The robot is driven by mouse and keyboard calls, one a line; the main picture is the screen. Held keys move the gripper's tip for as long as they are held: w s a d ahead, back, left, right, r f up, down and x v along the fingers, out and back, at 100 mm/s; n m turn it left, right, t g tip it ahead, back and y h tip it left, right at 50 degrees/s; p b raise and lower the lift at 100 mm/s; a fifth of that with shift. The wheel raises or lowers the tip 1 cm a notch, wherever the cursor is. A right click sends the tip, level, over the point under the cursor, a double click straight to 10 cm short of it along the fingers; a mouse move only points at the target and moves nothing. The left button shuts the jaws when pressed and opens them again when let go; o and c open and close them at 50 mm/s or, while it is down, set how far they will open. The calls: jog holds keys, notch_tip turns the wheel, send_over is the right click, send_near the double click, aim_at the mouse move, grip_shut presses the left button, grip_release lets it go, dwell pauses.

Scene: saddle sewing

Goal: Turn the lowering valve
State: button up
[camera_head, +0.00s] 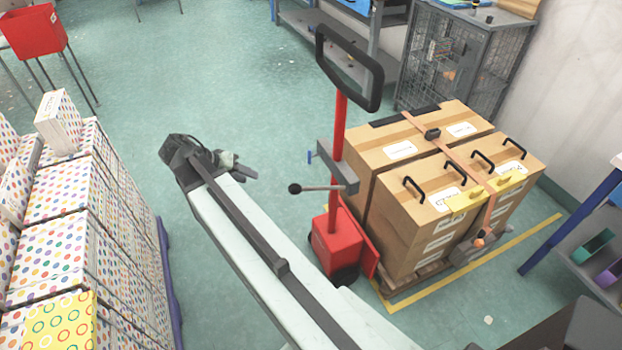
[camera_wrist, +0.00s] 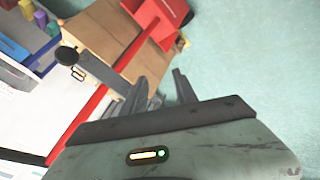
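A red hand pallet truck (camera_head: 336,242) stands beside a loaded pallet; it also shows in the wrist view (camera_wrist: 92,110). A grey block (camera_head: 338,172) is fixed on its red mast. A rod with a black ball knob (camera_head: 295,188) sticks out of this block to the left, and a small blue tab (camera_head: 310,157) sits above it. I cannot tell for sure which one is the lowering valve. A black round knob (camera_wrist: 66,55) shows left of my fingers in the wrist view. My gripper (camera_head: 243,167) is left of the knob, apart from it. Its fingers (camera_wrist: 162,90) are spread and empty.
Strapped cardboard boxes (camera_head: 430,220) with black handles stand on the pallet, right of the truck. Stacks of dotted boxes (camera_head: 60,240) stand at the left. A wire cage (camera_head: 460,60) and a shelf stand at the back. The floor (camera_head: 200,80) beyond my gripper is clear.

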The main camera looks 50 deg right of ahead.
aim_at(308, 154)
jog(key=d+f+m+g+h+b, duration=0.1)
jog(key=d+f+m+h+b, duration=0.25)
jog(key=d+b, duration=0.25)
jog(key=d+f+m+g+h+b, duration=0.2)
jog(key=d+f+m+b, duration=0.15)
jog(key=d+b, duration=0.3)
jog(key=s+d+r+m+h+b, duration=0.1)
jog(key=d+m+b, duration=0.1)
jog(key=d, duration=0.2)
jog(key=s+d+m+g+h+b, duration=0.1)
jog(key=s+d, duration=0.1)
jog(key=d, duration=0.1)
jog(key=s+d+r+m+g+h+b, duration=0.1)
jog(key=d+m+b, duration=0.1)
jog(key=d, duration=0.2)
jog(key=shift+s+d+r+m+b, duration=0.15)
jog(key=shift+d+r+m+b, duration=0.15)
jog(key=shift+b, duration=0.05)
